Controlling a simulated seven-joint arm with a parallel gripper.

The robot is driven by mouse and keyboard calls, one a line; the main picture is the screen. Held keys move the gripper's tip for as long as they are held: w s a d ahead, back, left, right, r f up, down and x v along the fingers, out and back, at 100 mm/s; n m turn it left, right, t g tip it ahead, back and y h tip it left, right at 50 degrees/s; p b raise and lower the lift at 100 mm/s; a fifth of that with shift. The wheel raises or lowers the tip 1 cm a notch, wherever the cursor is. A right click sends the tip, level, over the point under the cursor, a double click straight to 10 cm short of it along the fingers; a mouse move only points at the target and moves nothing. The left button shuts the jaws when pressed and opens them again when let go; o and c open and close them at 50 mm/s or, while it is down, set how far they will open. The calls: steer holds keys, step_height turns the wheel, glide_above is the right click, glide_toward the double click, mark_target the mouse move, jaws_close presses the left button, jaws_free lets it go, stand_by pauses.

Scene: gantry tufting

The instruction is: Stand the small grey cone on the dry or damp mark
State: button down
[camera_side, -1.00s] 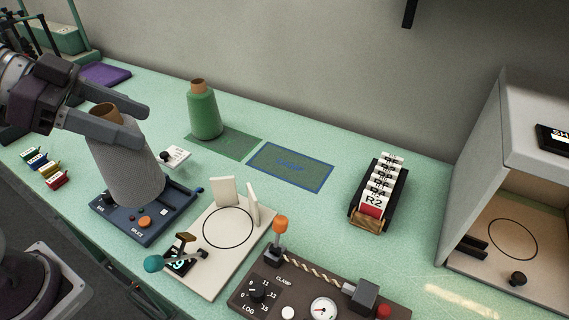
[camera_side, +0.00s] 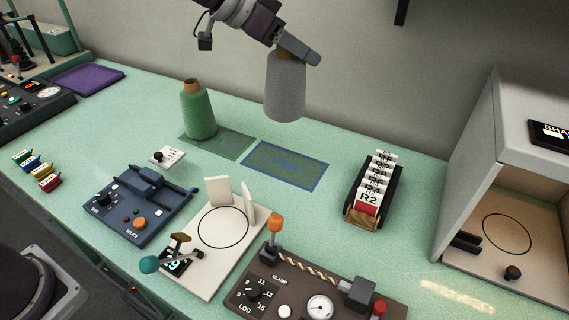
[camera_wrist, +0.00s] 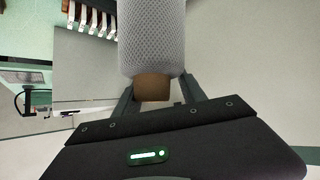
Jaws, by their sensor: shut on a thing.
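My gripper (camera_side: 292,50) is shut on the brown top of the small grey cone (camera_side: 285,88). The cone hangs upright in the air, with its wide end down, above and behind the blue-bordered mark (camera_side: 287,165). In the wrist view the grey cone (camera_wrist: 152,35) has a knitted-looking surface, and its brown tip sits between the fingers of my gripper (camera_wrist: 155,90). The blue-bordered mark is bare; its lettering is too small to read. A green mark (camera_side: 232,148) lies left of it, with a green cone (camera_side: 200,112) standing at its back left.
A rack of white cards (camera_side: 374,192) stands right of the blue-bordered mark. A white plate with a black ring (camera_side: 215,260) and a blue splice device (camera_side: 135,205) lie in front. An open grey cabinet (camera_side: 470,150) stands at the right. The wall is close behind.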

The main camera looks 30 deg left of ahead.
steer(key=w+d+f, duration=0.1)
steer(key=d+f, duration=0.1)
steer(key=f, duration=0.5)
steer(key=w+d+f, duration=0.1)
steer(key=d+f, duration=0.1)
steer(key=f, duration=0.5)
steer(key=shift+f, duration=0.4)
steer(key=shift+f, duration=0.1)
steer(key=c, duration=1)
jaws_free()
steer(key=shift+o, duration=0.2)
